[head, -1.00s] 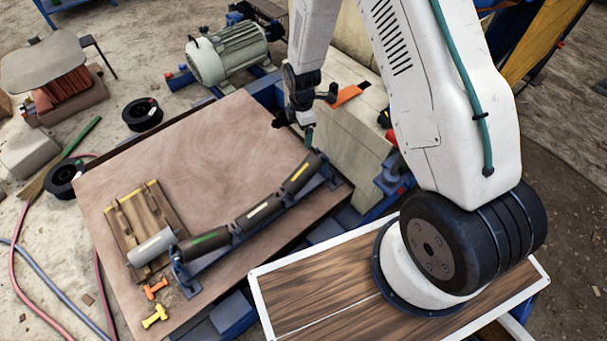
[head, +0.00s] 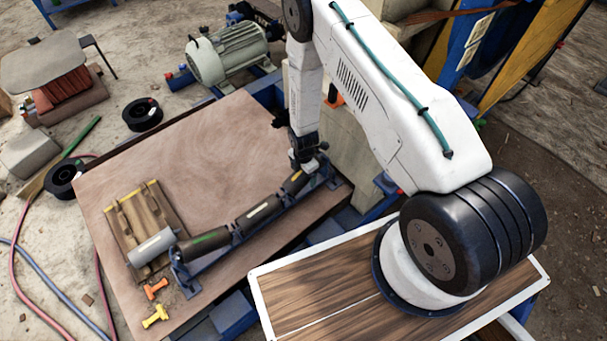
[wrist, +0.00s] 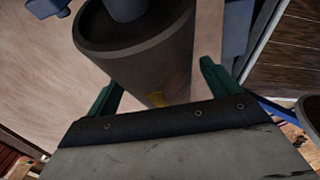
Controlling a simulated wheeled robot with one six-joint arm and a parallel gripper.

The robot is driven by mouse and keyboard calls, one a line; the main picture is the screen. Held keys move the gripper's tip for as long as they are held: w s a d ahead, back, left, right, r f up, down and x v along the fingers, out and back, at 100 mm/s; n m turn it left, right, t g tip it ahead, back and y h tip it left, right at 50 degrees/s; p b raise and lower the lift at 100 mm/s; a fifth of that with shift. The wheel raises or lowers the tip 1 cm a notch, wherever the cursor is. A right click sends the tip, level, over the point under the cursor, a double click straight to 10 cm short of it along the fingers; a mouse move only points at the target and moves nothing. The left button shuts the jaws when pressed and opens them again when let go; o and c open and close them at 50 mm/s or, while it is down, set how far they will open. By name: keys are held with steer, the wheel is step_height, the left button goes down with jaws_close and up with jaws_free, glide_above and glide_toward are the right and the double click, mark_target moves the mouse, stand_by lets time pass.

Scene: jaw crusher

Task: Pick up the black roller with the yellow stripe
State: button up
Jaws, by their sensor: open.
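The black roller with the yellow stripe (head: 291,187) sits at the far right end of a blue frame (head: 205,267) on the wooden board. My gripper (head: 304,166) is down at this roller and hides part of it in the head view. In the wrist view the roller (wrist: 150,50) lies between the two green fingers (wrist: 160,88), with a bit of yellow showing near the palm. The fingers are apart, with a gap visible beside the roller on the right. I cannot tell whether the left finger touches it.
A wooden cradle with yellow ends (head: 124,217) holds a grey roller (head: 152,247). The board's upper middle (head: 200,150) is clear.

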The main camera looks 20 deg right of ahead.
steer(key=shift+f, duration=0.4)
steer(key=c, duration=1.7)
steer(key=shift+r, duration=0.15)
